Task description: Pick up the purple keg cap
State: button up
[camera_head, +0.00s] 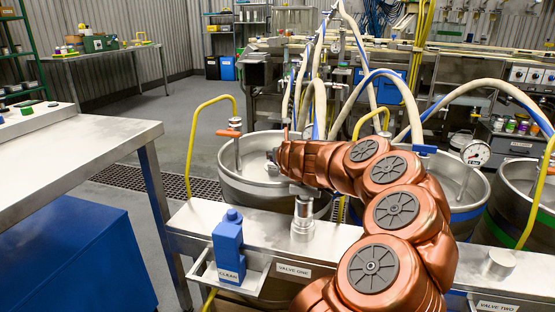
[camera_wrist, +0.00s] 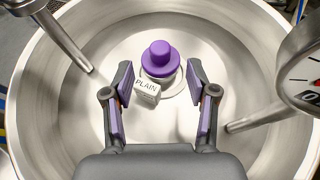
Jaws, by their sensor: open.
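The purple keg cap (camera_wrist: 160,58) shows in the wrist view, a round purple piece with a knob on top. It sits at the centre of a keg's shiny top (camera_wrist: 100,50), above a small white tag reading PLAIN (camera_wrist: 147,91). My gripper (camera_wrist: 160,84) is open, with its two purple-padded fingers apart on the left and right. The cap lies between and slightly beyond the fingertips, and the fingers do not appear to touch it. In the head view my copper arm reaches over a steel keg (camera_head: 238,190) and hides much of its top; the cap does not show there.
Metal tubes enter the keg at left (camera_wrist: 62,45) and right (camera_wrist: 262,118), and a gauge (camera_wrist: 305,70) stands close at the right. Hoses (camera_head: 410,95) arch over the kegs. A steel rail with a blue CLEAN bottle (camera_head: 228,248) runs in front. A bench (camera_head: 70,150) stands left.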

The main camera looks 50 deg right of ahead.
jog(key=shift+b+x, duration=0.45)
jog(key=shift+x, duration=1.45)
jog(key=shift+w+d+f, duration=0.2)
jog(key=shift+w+d, duration=0.2)
jog(key=shift+w, duration=0.15)
jog(key=shift+c, duration=0.4)
jog(key=c, duration=1)
jog(key=shift+r, duration=0.1)
